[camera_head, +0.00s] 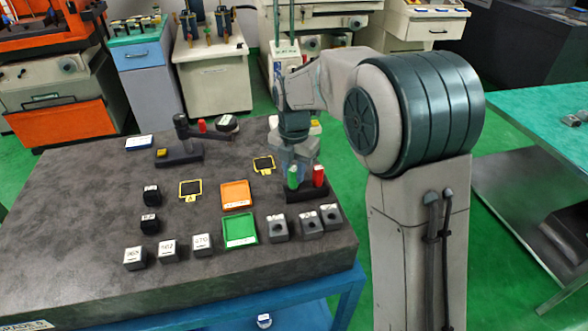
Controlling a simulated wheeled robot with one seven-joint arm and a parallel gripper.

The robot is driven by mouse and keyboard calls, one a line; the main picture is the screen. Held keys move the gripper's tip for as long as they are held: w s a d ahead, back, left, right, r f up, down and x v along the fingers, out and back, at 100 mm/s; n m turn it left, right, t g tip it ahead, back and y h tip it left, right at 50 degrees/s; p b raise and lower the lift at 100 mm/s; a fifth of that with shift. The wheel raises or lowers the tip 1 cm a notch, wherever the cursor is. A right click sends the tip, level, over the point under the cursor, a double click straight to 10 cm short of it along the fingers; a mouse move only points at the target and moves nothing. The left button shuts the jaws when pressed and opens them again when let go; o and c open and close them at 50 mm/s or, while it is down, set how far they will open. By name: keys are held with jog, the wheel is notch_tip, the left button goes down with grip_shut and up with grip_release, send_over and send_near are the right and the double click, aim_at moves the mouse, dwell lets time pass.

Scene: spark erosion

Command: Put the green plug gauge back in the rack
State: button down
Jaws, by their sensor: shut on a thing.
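The green plug gauge (293,178) is upright under my gripper (295,167), which is shut on it. The dark rack (308,194) stands on the right part of the granite table. The gauge is over the left end of the rack. I cannot tell whether its lower end is in a rack hole or just above it. A red plug gauge (318,175) stands upright in the right end of the rack. My gripper's fingers are small and partly blurred against the scene behind.
Orange (236,195) and green (239,229) trays lie left of the rack. Several grey blocks stand along the front, including one (278,227) near the rack. The table's left part is clear.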

jog(key=shift+f, duration=0.45)
dwell(0.4)
jog(key=c, duration=1.1)
grip_release()
notch_tip(320, 180, up, 14)
jog(key=shift+f+b, duration=0.1)
jog(key=shift+b, duration=0.35)
